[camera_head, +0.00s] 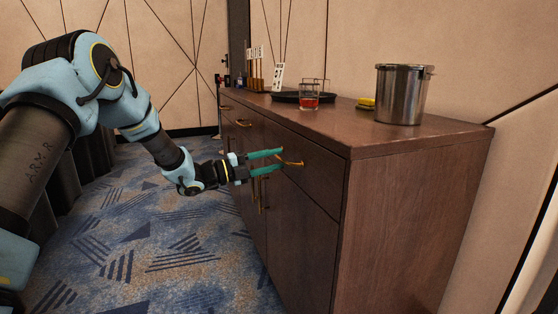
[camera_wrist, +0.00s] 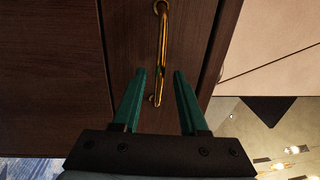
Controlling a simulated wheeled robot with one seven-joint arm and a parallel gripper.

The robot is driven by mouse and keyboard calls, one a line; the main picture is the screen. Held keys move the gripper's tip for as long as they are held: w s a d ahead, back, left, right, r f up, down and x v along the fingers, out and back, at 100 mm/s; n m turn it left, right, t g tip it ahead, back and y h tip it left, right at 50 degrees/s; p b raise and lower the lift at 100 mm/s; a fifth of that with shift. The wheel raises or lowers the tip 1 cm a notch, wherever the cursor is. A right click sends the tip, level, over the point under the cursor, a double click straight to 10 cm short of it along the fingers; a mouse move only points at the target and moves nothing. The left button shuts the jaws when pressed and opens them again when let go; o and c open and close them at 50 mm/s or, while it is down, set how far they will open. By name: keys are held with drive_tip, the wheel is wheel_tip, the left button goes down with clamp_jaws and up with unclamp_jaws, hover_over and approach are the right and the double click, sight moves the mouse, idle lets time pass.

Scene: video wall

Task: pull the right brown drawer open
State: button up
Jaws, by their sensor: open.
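The right brown drawer (camera_head: 312,172) is at the near end of the dark wooden cabinet's front, and it looks shut. Its brass bar handle (camera_head: 291,163) is at my fingertips. My gripper (camera_head: 281,161) is open, with its two green fingers pointing at the drawer front. In the wrist view the handle (camera_wrist: 163,50) runs up and down the picture, and its lower end lies between the tips of my gripper (camera_wrist: 160,72). I cannot tell whether the fingers touch the handle. The drawer front (camera_wrist: 185,45) fills the middle of that view.
On the cabinet top (camera_head: 340,127) stand a metal bucket (camera_head: 401,95), a glass with red liquid (camera_head: 309,95), a black tray (camera_head: 285,97) and a yellow item (camera_head: 366,103). Another drawer (camera_head: 241,118) is farther left. Patterned carpet (camera_head: 185,255) in front of the cabinet is clear.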

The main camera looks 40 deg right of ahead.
drive_tip(key=shift+x, duration=1.1)
clamp_jaws()
idle(0.7)
